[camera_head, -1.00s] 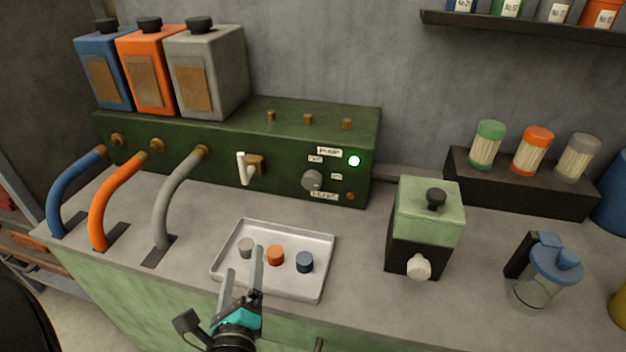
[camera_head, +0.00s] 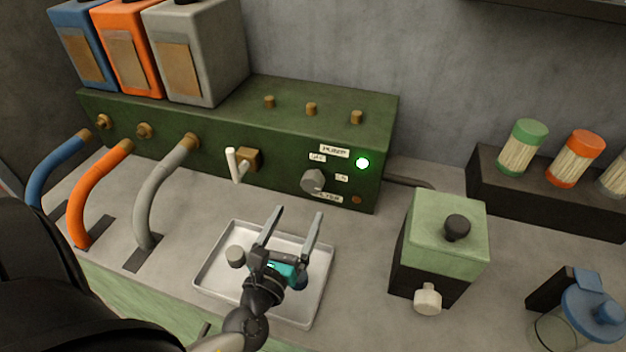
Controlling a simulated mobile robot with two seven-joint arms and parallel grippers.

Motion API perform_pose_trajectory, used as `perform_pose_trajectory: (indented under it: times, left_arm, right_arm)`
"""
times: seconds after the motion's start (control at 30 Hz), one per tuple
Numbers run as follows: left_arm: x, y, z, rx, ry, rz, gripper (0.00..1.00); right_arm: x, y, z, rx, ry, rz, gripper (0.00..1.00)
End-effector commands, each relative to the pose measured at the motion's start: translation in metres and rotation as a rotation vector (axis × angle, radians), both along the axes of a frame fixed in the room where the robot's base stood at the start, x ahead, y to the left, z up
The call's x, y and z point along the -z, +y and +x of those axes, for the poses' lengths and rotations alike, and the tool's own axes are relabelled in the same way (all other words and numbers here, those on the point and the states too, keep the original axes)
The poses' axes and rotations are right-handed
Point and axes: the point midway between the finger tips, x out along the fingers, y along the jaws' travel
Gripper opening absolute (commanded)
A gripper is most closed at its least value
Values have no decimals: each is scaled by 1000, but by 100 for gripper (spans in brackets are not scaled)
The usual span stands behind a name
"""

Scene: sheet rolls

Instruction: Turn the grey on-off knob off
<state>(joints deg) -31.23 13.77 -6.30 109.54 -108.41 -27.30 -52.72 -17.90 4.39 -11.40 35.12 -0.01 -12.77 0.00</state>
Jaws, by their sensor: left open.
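The grey on-off knob (camera_head: 313,181) is on the front of the green pump box (camera_head: 290,170), below a "PUMP" label (camera_head: 334,150) and between two small labels. My right gripper is not in view.
The white tray (camera_head: 213,283) holds a grey cap (camera_head: 235,257) and a mostly hidden blue cap. A white lever (camera_head: 234,165) sticks out left of the knob. A green-and-black box (camera_head: 434,250) stands at right. Three hoses (camera_head: 150,200) run down at left.

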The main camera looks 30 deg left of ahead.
Motion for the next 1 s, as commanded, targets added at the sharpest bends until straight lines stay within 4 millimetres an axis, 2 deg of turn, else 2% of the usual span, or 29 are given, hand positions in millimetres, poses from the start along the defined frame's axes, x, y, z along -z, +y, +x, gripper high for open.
perform_pose_trajectory:
  times: [0.3,0.53,0.73,1.0]
  left_arm:
    - [-2,13,53,-2,-3,-1,90]
    - [-1,21,84,-2,-2,-1,90]
    - [0,24,99,-2,-2,-2,90]
    - [0,25,102,-1,0,-2,90]
  right_arm:
    - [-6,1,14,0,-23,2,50]
    - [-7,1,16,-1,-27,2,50]
    - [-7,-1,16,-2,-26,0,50]
    - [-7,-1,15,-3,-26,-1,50]
